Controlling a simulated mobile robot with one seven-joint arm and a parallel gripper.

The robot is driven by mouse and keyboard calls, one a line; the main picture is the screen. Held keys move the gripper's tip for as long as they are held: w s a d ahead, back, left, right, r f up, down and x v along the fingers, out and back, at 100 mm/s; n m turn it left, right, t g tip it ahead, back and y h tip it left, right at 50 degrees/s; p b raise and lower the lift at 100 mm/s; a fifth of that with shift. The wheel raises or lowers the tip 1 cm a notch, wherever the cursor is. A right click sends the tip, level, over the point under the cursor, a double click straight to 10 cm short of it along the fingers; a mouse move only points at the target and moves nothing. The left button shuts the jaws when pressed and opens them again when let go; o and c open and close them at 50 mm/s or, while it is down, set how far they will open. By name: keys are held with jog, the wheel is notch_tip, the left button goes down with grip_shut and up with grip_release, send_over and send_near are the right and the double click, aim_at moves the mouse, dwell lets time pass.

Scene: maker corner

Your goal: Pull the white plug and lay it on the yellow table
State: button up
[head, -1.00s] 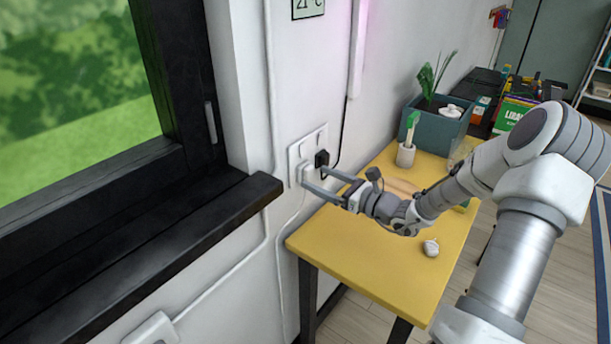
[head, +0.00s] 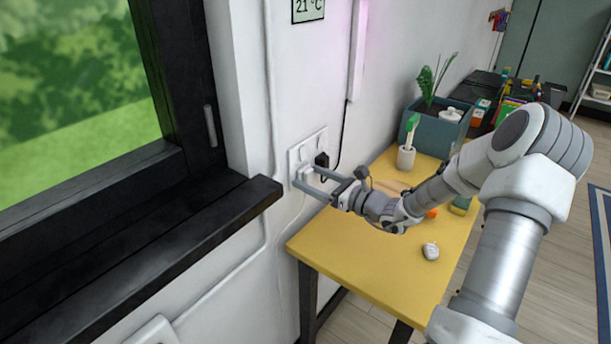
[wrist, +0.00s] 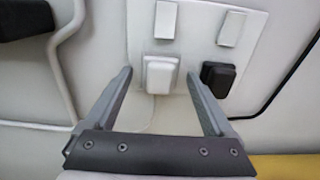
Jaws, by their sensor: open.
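The white plug (wrist: 160,74) sits in the left socket of the white wall plate (wrist: 200,40); its cord hangs down from it. In the head view the plug (head: 302,176) is partly hidden by my gripper (head: 305,179). My gripper is open and points at the wall. In the wrist view my gripper (wrist: 158,82) has one finger on each side of the white plug, with visible gaps and no clear contact. The yellow table (head: 340,245) stands below, against the wall.
A black plug (wrist: 218,77) sits close to the right finger, its cord running up the wall. The black window sill (head: 150,245) juts out at left. A white mouse-like object (head: 430,251), a cup (head: 406,157) and a planter box (head: 436,130) stand on the table.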

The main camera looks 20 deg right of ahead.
dwell(0.9)
grip_shut()
dwell(0.4)
jog(key=shift+p+v, duration=1.15)
jog(key=shift+v, duration=1.85)
jog(key=s+a+f+p, duration=0.1)
jog(key=s+a+p, duration=0.1)
jog(key=a, duration=0.5)
jog(key=s+a+f+m+h+p, duration=0.1)
jog(key=s+a+p, duration=0.1)
jog(key=a, duration=0.4)
jog(key=shift+s+a+t, duration=0.25)
jog(key=shift+a+t, duration=0.1)
jog(key=shift+t, duration=0.05)
